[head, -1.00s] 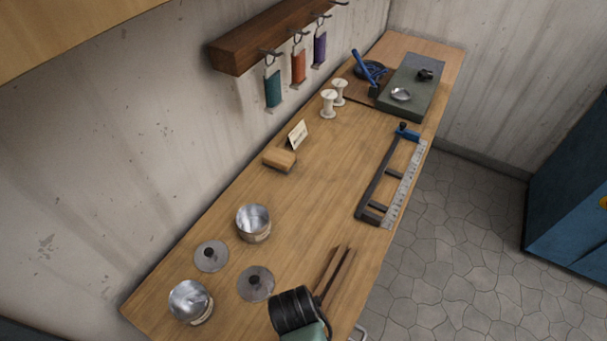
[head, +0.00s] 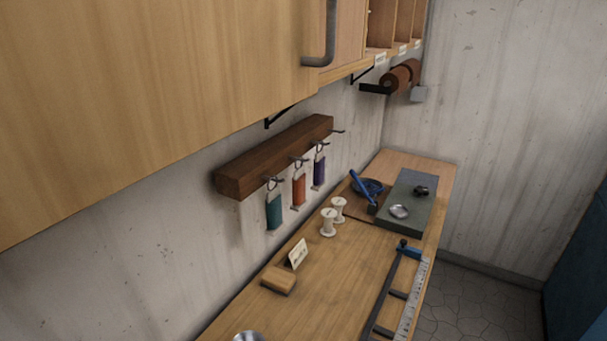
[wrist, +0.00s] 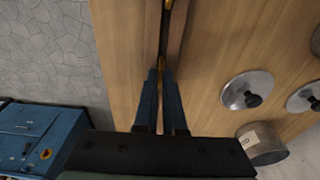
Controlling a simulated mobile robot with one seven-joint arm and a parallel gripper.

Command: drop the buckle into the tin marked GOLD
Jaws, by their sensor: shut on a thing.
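A metal tin (wrist: 266,148) with a pale label stands to the right of my gripper, and a second tin (wrist: 317,40) is cut by the right edge. I cannot read the label. In the head view only the rim of one tin (head: 248,337) shows at the bottom edge; my gripper is out of that view.
Two round lids with black knobs, one (wrist: 247,90) nearer and one (wrist: 306,97) farther right, lie by the tins. In the head view a wooden block (head: 279,281), two spools (head: 328,222), a clamp and a ruler (head: 413,300) lie on the bench. A cupboard (head: 150,100) hangs above.

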